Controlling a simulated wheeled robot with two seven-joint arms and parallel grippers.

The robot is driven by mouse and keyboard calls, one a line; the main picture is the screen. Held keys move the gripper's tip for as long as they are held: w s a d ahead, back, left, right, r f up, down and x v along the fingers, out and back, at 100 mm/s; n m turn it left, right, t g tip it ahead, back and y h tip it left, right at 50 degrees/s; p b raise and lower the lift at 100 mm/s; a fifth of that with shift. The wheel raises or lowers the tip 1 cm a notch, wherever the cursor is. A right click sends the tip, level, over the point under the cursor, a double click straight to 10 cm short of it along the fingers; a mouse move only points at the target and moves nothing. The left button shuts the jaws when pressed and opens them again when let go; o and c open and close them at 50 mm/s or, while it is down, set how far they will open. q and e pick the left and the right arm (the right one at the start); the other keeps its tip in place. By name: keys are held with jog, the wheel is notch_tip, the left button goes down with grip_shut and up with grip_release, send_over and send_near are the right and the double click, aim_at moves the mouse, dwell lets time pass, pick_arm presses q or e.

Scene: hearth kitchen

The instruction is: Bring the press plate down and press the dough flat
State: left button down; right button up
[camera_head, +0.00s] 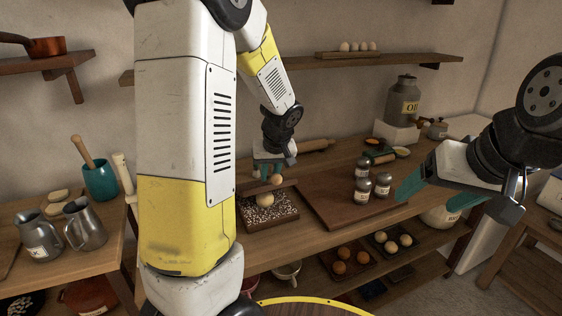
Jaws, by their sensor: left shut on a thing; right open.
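A pale round dough ball (265,200) sits on a dark-framed board with a speckled surface (283,212) on the counter. My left gripper (271,173) points down just above it, with its teal fingers shut on a small brown piece that looks like the press plate (257,184). The plate is above the dough; whether they touch cannot be told. A small round tan thing (277,179) shows at the fingers, perhaps the plate's knob. My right gripper (438,199) is open and empty in front of the counter's right side.
A wide brown board (330,199) lies right of the speckled one, with several lidded jars (362,190) at its right. Metal jugs (85,225) stand left.

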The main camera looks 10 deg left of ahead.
pick_arm(q)
jog(key=shift+s+d+f, duration=0.45)
jog(key=shift+s+f, duration=0.2)
jog(key=shift+f, duration=0.05)
jog(key=shift+s+d+f, duration=0.25)
jog(key=shift+d+f, duration=0.1)
jog(key=shift+f, duration=0.25)
jog(key=shift+w, duration=0.15)
jog(key=c, duration=1.1)
grip_release()
jog(key=shift+a+r, duration=0.1)
jog(key=shift+a+r, duration=0.1)
